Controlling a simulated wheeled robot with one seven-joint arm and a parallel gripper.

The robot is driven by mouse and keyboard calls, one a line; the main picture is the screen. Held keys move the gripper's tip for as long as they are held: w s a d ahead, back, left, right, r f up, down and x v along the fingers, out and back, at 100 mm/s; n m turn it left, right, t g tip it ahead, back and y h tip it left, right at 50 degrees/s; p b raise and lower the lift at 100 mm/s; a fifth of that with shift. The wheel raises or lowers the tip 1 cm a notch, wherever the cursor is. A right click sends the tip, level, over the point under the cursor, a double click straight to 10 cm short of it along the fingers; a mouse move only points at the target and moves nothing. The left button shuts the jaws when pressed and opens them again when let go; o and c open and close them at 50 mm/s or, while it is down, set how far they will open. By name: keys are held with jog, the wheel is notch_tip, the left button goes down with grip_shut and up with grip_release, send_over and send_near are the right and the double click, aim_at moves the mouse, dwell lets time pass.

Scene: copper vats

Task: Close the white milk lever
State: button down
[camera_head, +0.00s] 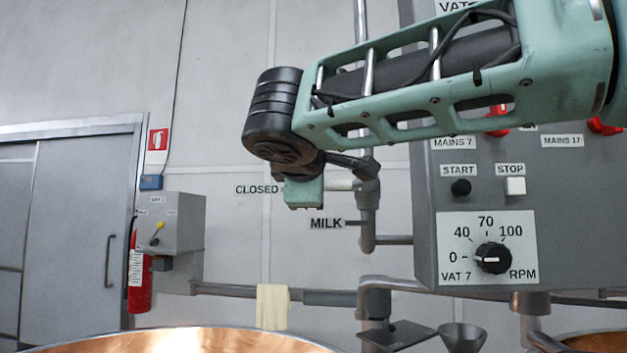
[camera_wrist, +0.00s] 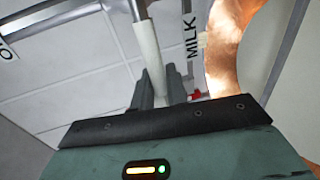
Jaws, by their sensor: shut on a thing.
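The white milk lever (camera_head: 341,185) sticks out to the left from the valve (camera_head: 367,183) on the vertical pipe and lies about level. Its outer end is hidden by my gripper (camera_head: 304,192), which is beside the CLOSED label (camera_head: 256,190). The MILK label (camera_head: 326,223) is just below. In the wrist view, the white lever (camera_wrist: 147,45) runs down between the fingers of my gripper (camera_wrist: 158,85), which are shut on it.
A grey VAT 7 control panel (camera_head: 425,250) stands to the right, close to my arm. A copper vat (camera_head: 190,342) is below at the front. A horizontal pipe with a pale cloth (camera_head: 272,306) runs beneath the lever. A small grey box (camera_head: 178,235) is at the left.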

jog(key=shift+a+f, duration=0.1)
jog(key=shift+f, duration=0.05)
jog(key=c, duration=1.5)
grip_release()
jog(key=shift+o, duration=0.2)
jog(key=s+r+b, duration=0.1)
jog(key=s, duration=0.7)
jog(key=s+r+b, duration=0.2)
jog(key=s, duration=0.7)
jog(key=shift+a+r, duration=0.25)
jog(key=shift+a, duration=0.05)
